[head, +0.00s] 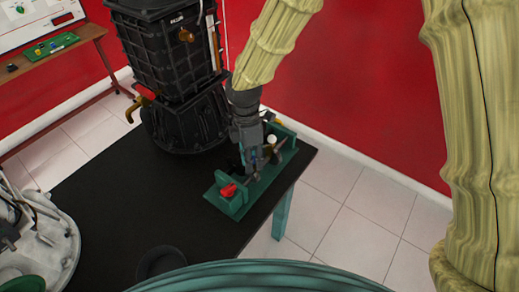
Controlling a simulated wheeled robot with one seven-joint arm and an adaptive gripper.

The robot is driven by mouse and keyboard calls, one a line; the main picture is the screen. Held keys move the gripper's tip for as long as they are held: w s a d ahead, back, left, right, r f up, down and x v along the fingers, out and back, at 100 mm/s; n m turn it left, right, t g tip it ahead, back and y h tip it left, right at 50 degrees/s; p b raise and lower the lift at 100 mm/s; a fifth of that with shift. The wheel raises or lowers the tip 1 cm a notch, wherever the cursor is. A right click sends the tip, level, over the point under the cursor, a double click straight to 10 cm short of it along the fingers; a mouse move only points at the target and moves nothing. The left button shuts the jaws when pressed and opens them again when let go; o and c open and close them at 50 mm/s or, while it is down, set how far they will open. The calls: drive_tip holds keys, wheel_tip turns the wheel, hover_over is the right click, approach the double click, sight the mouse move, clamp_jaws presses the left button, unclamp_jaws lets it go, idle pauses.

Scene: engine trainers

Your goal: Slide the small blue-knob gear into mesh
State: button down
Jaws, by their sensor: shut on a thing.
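My gripper (248,161) points down over a green gear trainer (238,210) near the right edge of the black table. Its fingers are shut among the trainer's parts. The small blue-knob gear itself is hidden by my gripper and cannot be made out. A red part (228,191) shows at the trainer's near left end, and a small white round knob (271,139) shows to the right of my gripper. Whether any gears touch cannot be told from this view.
A large black engine housing (170,60) stands at the back of the black table (135,200). A round dark dish (161,262) sits at the front edge. A pale round assembly (45,255) is at the left. The table's middle is clear.

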drive_tip(key=shift+s+f, duration=0.15)
drive_tip(key=c, duration=1.5)
unclamp_jaws()
drive_tip(key=shift+a, duration=0.1)
wheel_tip(320, 180, up, 12)
drive_tip(key=w, duration=0.2)
drive_tip(key=shift+a, duration=0.4)
